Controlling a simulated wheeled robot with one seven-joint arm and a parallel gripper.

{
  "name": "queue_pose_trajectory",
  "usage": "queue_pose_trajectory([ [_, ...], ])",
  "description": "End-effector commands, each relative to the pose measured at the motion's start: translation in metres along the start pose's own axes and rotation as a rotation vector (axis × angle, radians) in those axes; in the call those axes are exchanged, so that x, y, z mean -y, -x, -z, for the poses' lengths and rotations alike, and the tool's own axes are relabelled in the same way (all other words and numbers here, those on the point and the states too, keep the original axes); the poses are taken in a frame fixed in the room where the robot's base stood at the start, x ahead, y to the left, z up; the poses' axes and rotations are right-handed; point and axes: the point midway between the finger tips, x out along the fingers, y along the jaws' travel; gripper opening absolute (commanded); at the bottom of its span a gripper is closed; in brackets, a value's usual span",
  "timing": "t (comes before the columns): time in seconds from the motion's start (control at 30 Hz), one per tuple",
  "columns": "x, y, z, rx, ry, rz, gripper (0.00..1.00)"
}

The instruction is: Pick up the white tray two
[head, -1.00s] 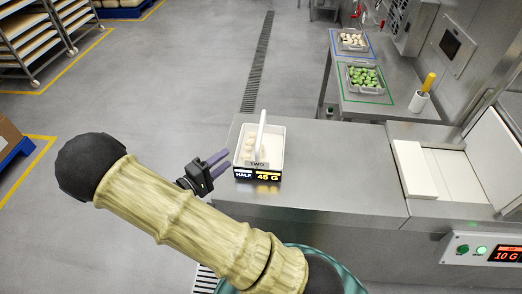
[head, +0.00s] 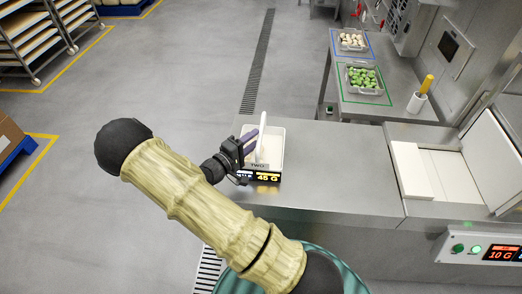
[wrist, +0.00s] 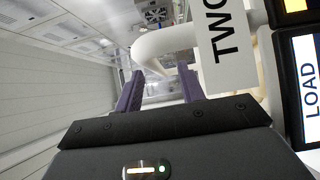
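The white tray two (head: 279,150) stands on the steel counter, with a "TWO" label on its front and an upright white handle (head: 263,122). My gripper (head: 256,138) is at the tray's left side, its purple fingers by the handle and hiding part of the tray. In the wrist view my gripper (wrist: 160,86) has its two fingers apart. The curved white handle (wrist: 155,40) passes ahead of and around the gap between them. I cannot tell whether the fingers touch it. The "TWO" label (wrist: 225,48) is to their right.
A dark display (head: 266,176) reading 45 G is at the tray's front. The steel counter (head: 335,170) is clear to the right. A side table holds a tray of green pieces (head: 363,77) and a tray of pale pieces (head: 352,40). A white cup with a yellow-handled tool (head: 418,102) stands there.

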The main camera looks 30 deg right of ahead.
Motion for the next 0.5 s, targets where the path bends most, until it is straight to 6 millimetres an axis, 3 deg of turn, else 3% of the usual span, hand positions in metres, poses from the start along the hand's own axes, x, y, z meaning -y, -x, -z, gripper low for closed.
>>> queue_pose_trajectory([
  [0.27,-0.002,-0.003,0.001,0.001,0.000,0.000,0.39],
  [0.5,-0.009,-0.035,0.006,0.003,0.000,0.000,0.39],
])
